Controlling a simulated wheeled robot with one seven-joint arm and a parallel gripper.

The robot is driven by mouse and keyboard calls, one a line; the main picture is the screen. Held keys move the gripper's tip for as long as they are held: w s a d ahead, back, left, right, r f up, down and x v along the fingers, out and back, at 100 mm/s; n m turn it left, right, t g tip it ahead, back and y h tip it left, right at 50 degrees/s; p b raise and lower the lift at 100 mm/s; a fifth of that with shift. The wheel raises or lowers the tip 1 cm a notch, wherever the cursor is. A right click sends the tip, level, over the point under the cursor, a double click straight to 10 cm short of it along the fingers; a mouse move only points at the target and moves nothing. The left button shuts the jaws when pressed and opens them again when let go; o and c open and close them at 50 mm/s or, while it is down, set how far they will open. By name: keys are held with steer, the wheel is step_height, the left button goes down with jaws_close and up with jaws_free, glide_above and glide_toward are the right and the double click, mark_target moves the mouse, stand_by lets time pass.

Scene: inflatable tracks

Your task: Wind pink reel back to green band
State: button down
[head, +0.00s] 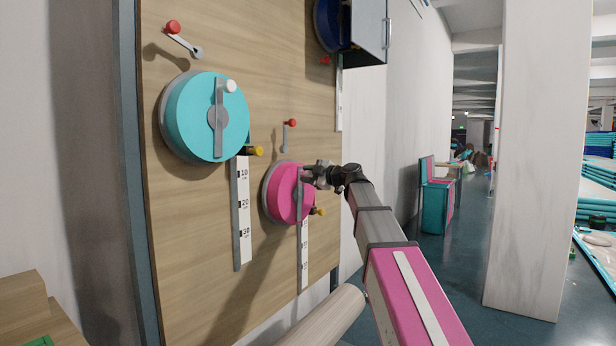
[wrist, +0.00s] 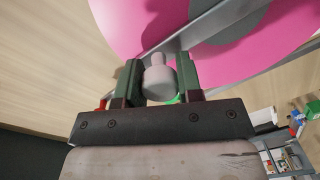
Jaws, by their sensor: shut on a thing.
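The pink reel (head: 284,192) is mounted on the wooden board (head: 262,50), right of and below a turquoise reel. In the wrist view the pink reel (wrist: 120,25) fills the top, with a grey crank bar (wrist: 205,25) across it. My gripper (head: 312,176) is at the upper right side of the pink reel. In the wrist view my gripper (wrist: 158,82) is shut on the white crank knob (wrist: 157,78). Below the reel hangs a white scale strip (head: 304,255) with a grey rail. I cannot make out a green band on it; a small green patch shows behind the fingers.
A turquoise reel (head: 200,118) with its own crank and scale (head: 244,205) is at the left. Red-knobbed levers (head: 291,123) and yellow knobs (head: 254,151) stick out of the board. A dark blue reel behind an open grey box (head: 365,32) is at the top right.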

steer(key=c, duration=0.8)
jaws_free()
steer(key=v, duration=1)
steer(key=shift+s+d, duration=0.3)
steer(key=s+d+f+m+g+h, duration=0.15)
steer(key=f+m+h, duration=0.35)
steer(key=f, duration=1.2)
steer(key=s+d+f+m+g+h, duration=0.2)
steer(key=f+m, duration=0.5)
steer(key=f, duration=1.1)
steer(key=s+d+f+m+g+h, duration=0.2)
steer(key=s+f+m, duration=0.2)
steer(key=s+f, duration=0.2)
steer(key=s+d+f+m+g+h, duration=0.1)
steer(key=s+d+f+m+h, duration=0.2)
steer(key=s+f, duration=0.3)
steer(key=s+d+f+m+g+h, duration=0.2)
steer(key=s+f+m, duration=0.2)
steer(key=f, duration=0.9)
steer(key=shift+s+d+f+m+g+h, duration=0.1)
steer(key=shift+s+h, duration=0.05)
steer(key=shift+s, duration=0.35)
steer(key=shift+s+d+f+m+g+h, duration=0.1)
steer(key=shift+s+d+f+g, duration=0.05)
steer(key=shift+s, duration=0.35)
steer(key=shift+s+d+f+m+g+h, duration=0.1)
steer(key=shift+s+h, duration=0.05)
steer(key=shift+s, duration=0.35)
